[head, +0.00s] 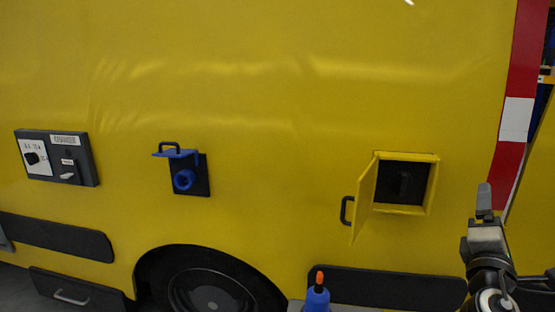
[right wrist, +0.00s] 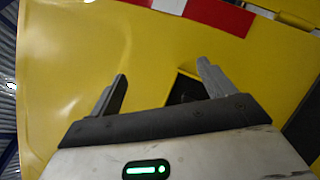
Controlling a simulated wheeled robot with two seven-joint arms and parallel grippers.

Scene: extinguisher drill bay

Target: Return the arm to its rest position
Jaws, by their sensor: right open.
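My right gripper (head: 484,198) is at the lower right of the head view, pointing up, to the right of an open yellow compartment (head: 431,190) in the vehicle's side. In the right wrist view its two fingers (right wrist: 162,70) are spread apart with nothing between them. The compartment's yellow door (head: 362,207) stands open on its left side and carries a black handle (head: 346,212). A dark shape inside the compartment is hard to make out. My left gripper is not in view.
A blue fitting with a raised flap (head: 183,178) and a dark switch panel (head: 80,160) are on the yellow wall (head: 270,100). A wheel (head: 210,285) is below. A blue object with an orange tip (head: 317,298) stands at the bottom. Wall space above is clear.

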